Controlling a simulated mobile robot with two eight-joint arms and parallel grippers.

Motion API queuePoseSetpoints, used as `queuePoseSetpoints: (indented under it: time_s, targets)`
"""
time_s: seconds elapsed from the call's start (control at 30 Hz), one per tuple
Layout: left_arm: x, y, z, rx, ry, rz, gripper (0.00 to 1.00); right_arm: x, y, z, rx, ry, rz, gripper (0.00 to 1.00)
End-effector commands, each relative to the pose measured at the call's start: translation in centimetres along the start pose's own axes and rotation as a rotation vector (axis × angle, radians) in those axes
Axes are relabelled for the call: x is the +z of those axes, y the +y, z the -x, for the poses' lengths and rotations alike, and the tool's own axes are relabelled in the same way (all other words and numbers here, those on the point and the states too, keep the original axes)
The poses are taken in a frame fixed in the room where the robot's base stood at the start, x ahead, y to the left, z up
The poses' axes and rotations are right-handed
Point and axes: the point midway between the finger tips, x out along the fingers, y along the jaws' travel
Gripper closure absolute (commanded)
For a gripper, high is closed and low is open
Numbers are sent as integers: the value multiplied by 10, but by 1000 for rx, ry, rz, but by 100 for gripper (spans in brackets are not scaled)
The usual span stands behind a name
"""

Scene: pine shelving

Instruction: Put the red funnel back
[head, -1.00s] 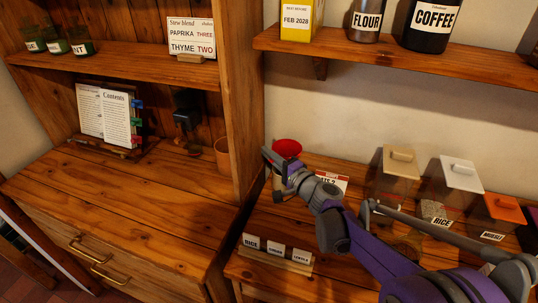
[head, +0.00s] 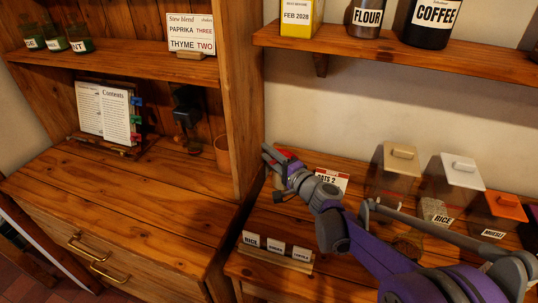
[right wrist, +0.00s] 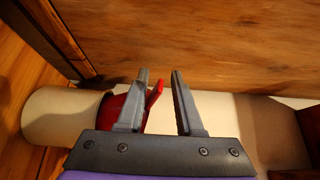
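The red funnel (head: 284,154) is mostly hidden behind my right gripper (head: 272,170) in the head view, beside the tall cabinet's side board. In the right wrist view my right gripper (right wrist: 160,95) has its fingers apart. A red edge of the funnel (right wrist: 155,92) shows between them, close to the left finger, and more red shows left of that finger. I cannot tell whether the finger touches it. A pale cylinder (right wrist: 60,118) lies left of the red part in that view. My left gripper is not in view.
A red-and-white label card (head: 332,178) stands right of the gripper. Clear bins with lids (head: 398,165) stand further right. A small label rack (head: 276,250) is at the front. The cabinet's side board (head: 243,100) is close on the left. The cabinet's worktop (head: 140,200) is largely clear.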

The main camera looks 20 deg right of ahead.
Motion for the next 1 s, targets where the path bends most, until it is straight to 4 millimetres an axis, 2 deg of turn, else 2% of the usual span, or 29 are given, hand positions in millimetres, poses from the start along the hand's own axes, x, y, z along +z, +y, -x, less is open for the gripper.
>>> queuePoseSetpoints:
  time_s: [0.1,0.4,0.6,0.8,1.0]
  targets:
    - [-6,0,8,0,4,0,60,0,-16,0,-1,0,1,65]
    - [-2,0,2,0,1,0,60,-1,-10,68,0,3,1,65]
    - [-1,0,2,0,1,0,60,0,-10,104,0,2,0,65]
    - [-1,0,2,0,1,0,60,0,-10,119,0,1,0,65]
    - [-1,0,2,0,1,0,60,0,-10,120,0,0,0,65]
